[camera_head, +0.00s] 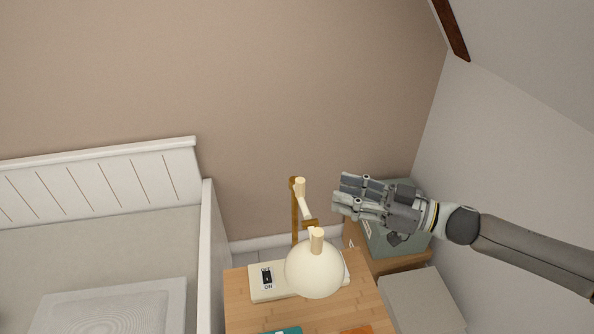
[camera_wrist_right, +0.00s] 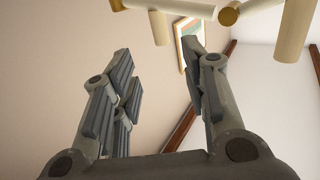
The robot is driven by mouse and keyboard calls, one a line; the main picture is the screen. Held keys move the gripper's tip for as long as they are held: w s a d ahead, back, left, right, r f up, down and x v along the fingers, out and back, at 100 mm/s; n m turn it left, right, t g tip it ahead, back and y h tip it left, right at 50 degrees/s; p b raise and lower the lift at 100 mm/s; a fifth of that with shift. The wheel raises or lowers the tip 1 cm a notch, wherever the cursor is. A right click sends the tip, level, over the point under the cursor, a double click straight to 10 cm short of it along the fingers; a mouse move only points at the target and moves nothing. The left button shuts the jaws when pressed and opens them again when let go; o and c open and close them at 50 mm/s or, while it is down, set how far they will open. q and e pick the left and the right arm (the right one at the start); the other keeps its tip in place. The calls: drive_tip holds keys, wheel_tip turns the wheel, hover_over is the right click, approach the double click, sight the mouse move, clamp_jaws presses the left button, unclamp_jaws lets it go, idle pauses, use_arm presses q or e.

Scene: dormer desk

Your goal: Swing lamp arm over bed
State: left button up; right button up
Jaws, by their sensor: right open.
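The lamp has a round cream shade (camera_head: 314,272), a jointed cream arm (camera_head: 304,202) and a brown upright post (camera_head: 294,225) on a cream base with an on/off switch (camera_head: 267,278). It stands on the wooden desk, and its shade hangs over the front of the base. In the right wrist view the lamp arm (camera_wrist_right: 180,7) crosses the top, beyond the fingertips. My right gripper (camera_head: 342,197) is open and empty, just right of the lamp arm and apart from it. The bed (camera_head: 60,255) with a white headboard lies to the left. My left gripper is not in view.
The wooden desk top (camera_head: 238,305) carries a teal item (camera_head: 288,331) and an orange item (camera_head: 357,331) at its front edge. A grey-green box (camera_head: 385,245) sits below my right gripper. A grey box (camera_head: 423,300) stands at the right. The sloped ceiling closes in at upper right.

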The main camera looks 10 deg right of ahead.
sight(300, 181)
drive_tip(key=p+x, duration=0.2)
drive_tip(key=x, duration=0.8)
drive_tip(key=shift+w+a+r+p, duration=0.1)
drive_tip(key=shift+a+r+p, duration=0.05)
drive_tip(key=shift+a+p, duration=0.2)
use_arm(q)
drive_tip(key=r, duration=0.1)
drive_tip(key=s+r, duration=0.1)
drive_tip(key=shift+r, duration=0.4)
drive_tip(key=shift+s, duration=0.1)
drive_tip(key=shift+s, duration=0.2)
use_arm(e)
clamp_jaws()
